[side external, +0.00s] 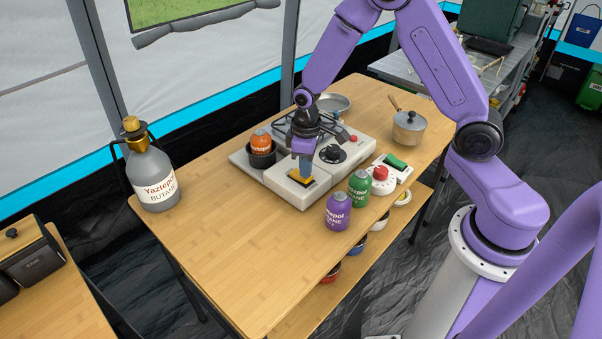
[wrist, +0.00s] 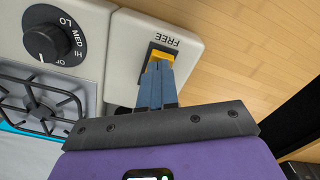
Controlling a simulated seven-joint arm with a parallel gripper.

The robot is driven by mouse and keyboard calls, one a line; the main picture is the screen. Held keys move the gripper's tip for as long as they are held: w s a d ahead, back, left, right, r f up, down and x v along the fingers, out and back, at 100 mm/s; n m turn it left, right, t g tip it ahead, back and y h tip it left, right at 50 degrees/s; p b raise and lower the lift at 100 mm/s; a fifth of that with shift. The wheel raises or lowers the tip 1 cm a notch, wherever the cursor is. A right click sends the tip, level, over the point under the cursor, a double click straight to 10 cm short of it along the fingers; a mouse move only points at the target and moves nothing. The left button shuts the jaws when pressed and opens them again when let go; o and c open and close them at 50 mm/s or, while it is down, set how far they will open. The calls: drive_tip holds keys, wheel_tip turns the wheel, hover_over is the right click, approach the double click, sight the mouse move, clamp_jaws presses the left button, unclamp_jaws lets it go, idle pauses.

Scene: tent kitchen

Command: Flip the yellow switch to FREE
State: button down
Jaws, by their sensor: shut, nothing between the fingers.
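The yellow switch (wrist: 159,55) sits in a black recess on the white stove (wrist: 123,40), beside the printed word FREE (wrist: 165,40). In the side external view the switch (side external: 301,179) shows at the stove's front corner. My gripper (wrist: 157,68) is shut and empty, with its blue-grey fingertips at the switch, covering part of it. In the side external view my gripper (side external: 305,175) points down onto the switch. Whether the tips touch it, and which way the switch is tilted, I cannot tell.
A black knob (wrist: 47,42) and a burner grate (wrist: 38,108) are beside the switch. An orange canister (side external: 261,141) sits in a dark pot. Purple (side external: 338,212) and green (side external: 359,188) canisters stand close by in front. The table's left front part is clear.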

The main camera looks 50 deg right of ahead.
drive_tip(key=shift+f, duration=0.45)
idle(0.3)
drive_tip(key=shift+r, duration=3.55)
drive_tip(key=shift+s+a+r, duration=0.1)
drive_tip(key=shift+s+a, duration=0.05)
drive_tip(key=shift+s, duration=0.05)
drive_tip(key=s+a+r+n, duration=0.2)
drive_tip(key=s+r, duration=0.1)
drive_tip(key=s, duration=0.3)
drive_tip(key=s+a+r+n, duration=0.1)
drive_tip(key=s+a+r, duration=0.25)
drive_tip(key=s, duration=0.35)
drive_tip(key=s+d+r+n, duration=0.1)
drive_tip(key=s, duration=0.6)
drive_tip(key=s+d+r+n, duration=0.2)
drive_tip(key=s, duration=0.5)
drive_tip(key=shift+d+n, duration=0.15)
drive_tip(key=shift+n, duration=0.15)
